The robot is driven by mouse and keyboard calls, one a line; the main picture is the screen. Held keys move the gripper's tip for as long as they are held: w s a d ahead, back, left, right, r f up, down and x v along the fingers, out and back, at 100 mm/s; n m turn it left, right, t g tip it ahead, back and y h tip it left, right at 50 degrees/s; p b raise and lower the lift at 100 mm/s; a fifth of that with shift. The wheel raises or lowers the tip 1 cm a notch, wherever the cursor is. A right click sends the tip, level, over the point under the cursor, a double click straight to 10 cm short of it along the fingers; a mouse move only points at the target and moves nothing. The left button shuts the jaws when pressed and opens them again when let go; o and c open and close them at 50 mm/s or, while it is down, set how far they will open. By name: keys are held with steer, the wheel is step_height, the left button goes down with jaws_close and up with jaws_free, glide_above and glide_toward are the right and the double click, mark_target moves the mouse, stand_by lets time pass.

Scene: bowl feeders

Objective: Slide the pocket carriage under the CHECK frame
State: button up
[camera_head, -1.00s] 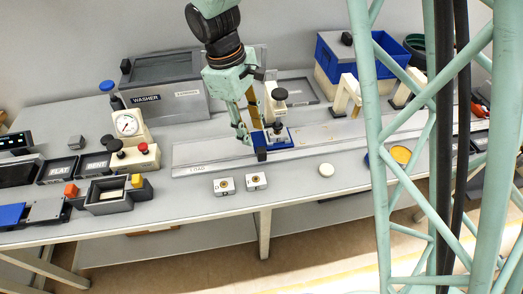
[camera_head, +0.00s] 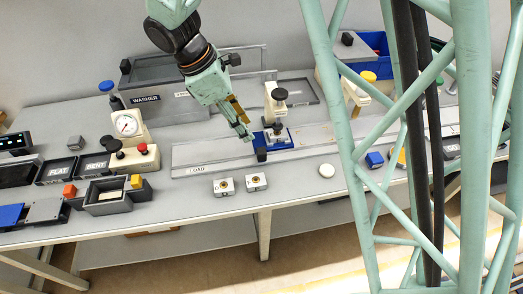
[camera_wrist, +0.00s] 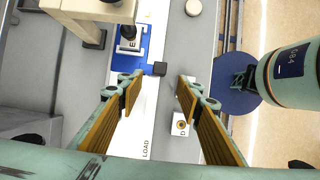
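The pocket carriage (camera_head: 284,141) is a blue plate with a black block at its near-left end, on the grey track right of the LOAD label. It also shows in the wrist view (camera_wrist: 127,72), with its black block (camera_wrist: 160,69) just beyond my fingertips. A small part marked E sits on it. My gripper (camera_head: 246,136) is just left of the carriage. In the wrist view my gripper (camera_wrist: 158,88) is open and empty, apart from the block. A beige frame (camera_head: 358,92) stands farther right along the track, partly hidden by green struts; I cannot read a CHECK label.
A beige post with a black knob (camera_head: 277,100) stands behind the carriage. Two small white blocks (camera_head: 223,187) and a round white disc (camera_head: 326,170) lie in front of the track. The grey WASHER box (camera_head: 160,95) is behind left. The LOAD end of the track is clear.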

mark_target(261, 150)
steer(key=shift+f, duration=0.15)
steer(key=shift+b+x, duration=1.8)
steer(key=shift+x, duration=5)
steer(key=shift+c, duration=0.7)
